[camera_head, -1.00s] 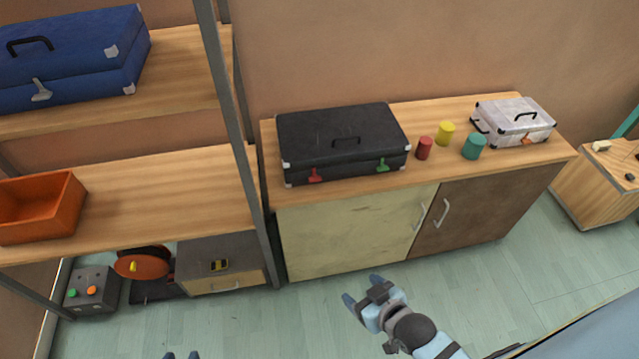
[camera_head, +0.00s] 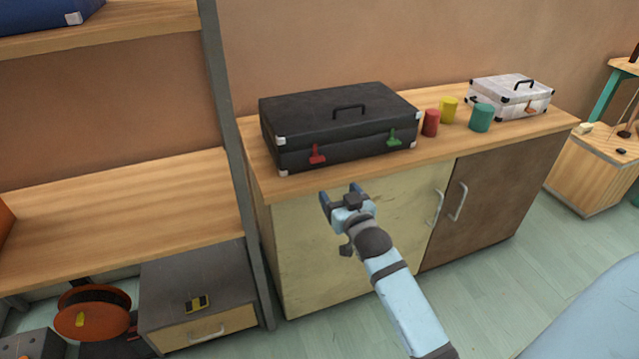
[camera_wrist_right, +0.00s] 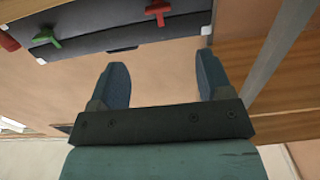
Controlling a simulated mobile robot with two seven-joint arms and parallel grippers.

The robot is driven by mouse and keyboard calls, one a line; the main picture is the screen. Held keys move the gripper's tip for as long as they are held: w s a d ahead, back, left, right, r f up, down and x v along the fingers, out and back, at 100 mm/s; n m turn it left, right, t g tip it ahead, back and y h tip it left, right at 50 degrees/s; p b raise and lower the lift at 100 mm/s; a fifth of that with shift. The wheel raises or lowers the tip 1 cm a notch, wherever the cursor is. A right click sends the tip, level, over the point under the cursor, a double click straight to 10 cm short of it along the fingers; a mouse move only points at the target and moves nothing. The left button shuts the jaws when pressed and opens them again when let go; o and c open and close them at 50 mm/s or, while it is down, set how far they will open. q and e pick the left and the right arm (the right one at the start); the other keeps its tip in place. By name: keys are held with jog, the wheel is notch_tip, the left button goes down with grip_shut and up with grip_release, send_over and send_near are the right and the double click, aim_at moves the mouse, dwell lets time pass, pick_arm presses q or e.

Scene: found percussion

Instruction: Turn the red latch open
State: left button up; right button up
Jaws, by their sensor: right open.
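A black case (camera_head: 340,124) with white corners lies closed on the wooden cabinet top. Its red latch (camera_head: 317,154) is on the left of the front face, and a green latch (camera_head: 394,137) is on the right. My right gripper (camera_head: 338,191) is open and empty, in front of the case and below the red latch, apart from it. In the right wrist view, the red latch (camera_wrist_right: 158,11) and green latch (camera_wrist_right: 45,37) show at the top, beyond the open fingers (camera_wrist_right: 162,82). My left gripper is not in view.
Red (camera_head: 431,122), yellow (camera_head: 449,110) and teal (camera_head: 481,118) cylinders stand right of the case, near a white case (camera_head: 511,95). A grey shelf post (camera_head: 232,160) rises close to the cabinet's left end. The floor in front of the cabinet is clear.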

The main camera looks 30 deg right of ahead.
aim_at(318, 161)
jog(key=b+x, duration=0.3)
jog(key=x, duration=1)
jog(key=shift+d, duration=0.2)
jog(key=shift+w+d, duration=0.1)
jog(key=shift+w, duration=0.35)
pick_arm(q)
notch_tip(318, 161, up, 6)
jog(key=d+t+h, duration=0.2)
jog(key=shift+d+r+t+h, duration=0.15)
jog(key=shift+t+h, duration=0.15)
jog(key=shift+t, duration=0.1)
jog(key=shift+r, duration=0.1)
pick_arm(e)
jog(key=shift+r, duration=0.1)
jog(key=c, duration=0.9)
